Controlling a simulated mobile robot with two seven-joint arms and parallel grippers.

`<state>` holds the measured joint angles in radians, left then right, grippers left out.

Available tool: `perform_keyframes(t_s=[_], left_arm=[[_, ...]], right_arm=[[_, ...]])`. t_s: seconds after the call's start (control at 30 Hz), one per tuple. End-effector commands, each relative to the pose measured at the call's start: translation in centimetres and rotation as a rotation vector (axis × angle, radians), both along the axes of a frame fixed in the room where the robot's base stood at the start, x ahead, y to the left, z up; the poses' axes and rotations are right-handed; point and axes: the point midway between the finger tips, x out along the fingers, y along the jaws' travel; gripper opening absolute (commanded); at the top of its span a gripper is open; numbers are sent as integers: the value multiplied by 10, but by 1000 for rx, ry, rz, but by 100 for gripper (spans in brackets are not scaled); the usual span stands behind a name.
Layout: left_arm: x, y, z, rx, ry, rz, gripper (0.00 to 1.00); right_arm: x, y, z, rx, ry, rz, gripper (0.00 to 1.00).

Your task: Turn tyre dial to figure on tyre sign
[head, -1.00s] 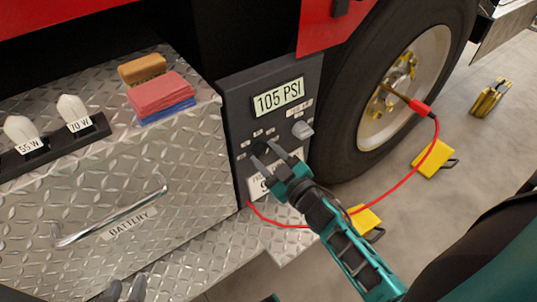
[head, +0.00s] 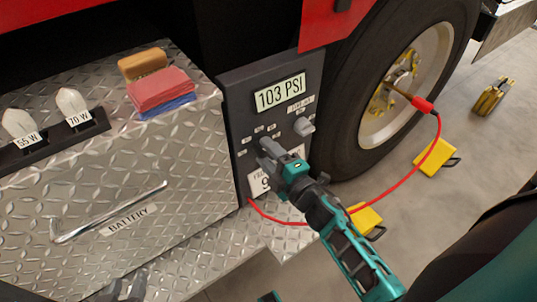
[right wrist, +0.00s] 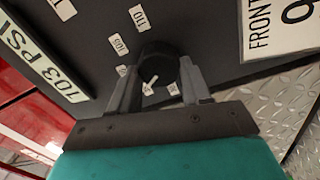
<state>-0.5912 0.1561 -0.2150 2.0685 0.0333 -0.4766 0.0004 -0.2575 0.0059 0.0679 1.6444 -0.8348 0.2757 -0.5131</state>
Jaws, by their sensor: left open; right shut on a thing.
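The tyre dial (right wrist: 156,62) is a dark round knob on the dark panel (head: 232,100). My right gripper (head: 268,150) is shut on it, with one finger on each side in the right wrist view (right wrist: 158,82). A white pointer mark shows on the dial. Small labels ring it; 105 and 110 are readable. The display (head: 280,92) reads 103 PSI. The white tyre sign (head: 259,183) is partly hidden by my right gripper; in the right wrist view it (right wrist: 285,27) shows "FRONT" and a 9, the rest cut off. My left gripper (head: 125,291) is open and empty at the bottom edge.
Another knob (head: 304,126) sits right of the dial. A red hose (head: 436,150) runs from the panel to the wheel (head: 340,120). Yellow chocks (head: 435,157) lie on the floor. Sponge, cloths (head: 160,90) and two bulbs (head: 72,103) rest on the metal box.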

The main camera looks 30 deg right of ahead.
Motion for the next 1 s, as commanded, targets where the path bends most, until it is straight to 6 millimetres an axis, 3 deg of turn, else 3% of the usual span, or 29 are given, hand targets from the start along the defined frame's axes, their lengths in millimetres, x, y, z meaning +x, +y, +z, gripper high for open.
perform_keyframes(t_s=[0.4,0.97,1.0], left_arm=[[0,-1,-5,-6,1,4,43],[0,-2,-6,-9,2,6,43],[0,-2,-6,-9,2,6,43]], right_arm=[[0,0,-1,-190,-27,0,17],[0,0,-1,-217,-29,0,17],[0,0,-1,-217,-29,0,50]])
